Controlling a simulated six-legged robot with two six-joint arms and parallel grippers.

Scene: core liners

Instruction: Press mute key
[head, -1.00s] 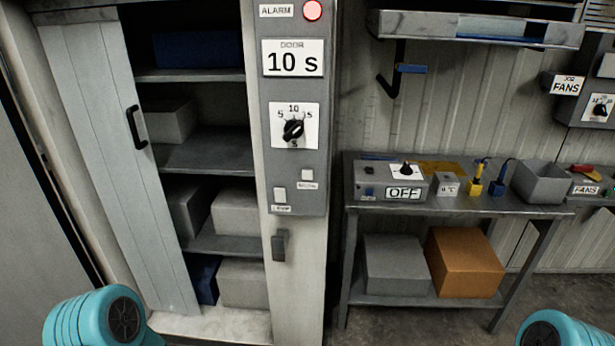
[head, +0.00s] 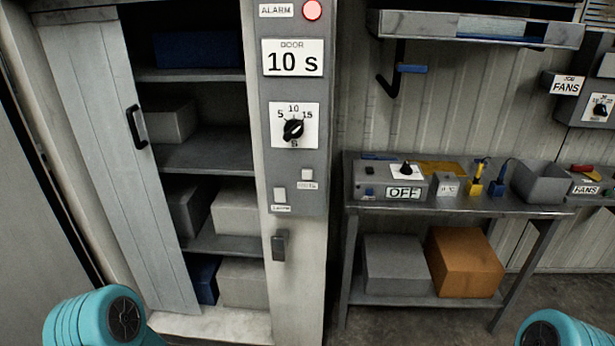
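A grey control panel (head: 318,170) runs down the post beside the open cabinet. It has two small pale keys: an upper right one (head: 307,174) and a lower left one (head: 280,195). The label under each is too small to read surely, so I cannot tell which is the mute key. Above them are a black dial (head: 293,130) marked 5, 10 and 15, a "DOOR 10 s" display (head: 293,60) and a lit red lamp (head: 312,10) labelled ALARM. Neither gripper shows; only teal parts of my arms are at the bottom left and bottom right.
The cabinet's door (head: 115,160) stands open at the left, with boxes on its shelves. A latch handle (head: 280,246) sticks out below the panel. A metal bench (head: 460,206) with an OFF box (head: 390,182) and several small items stands at the right.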

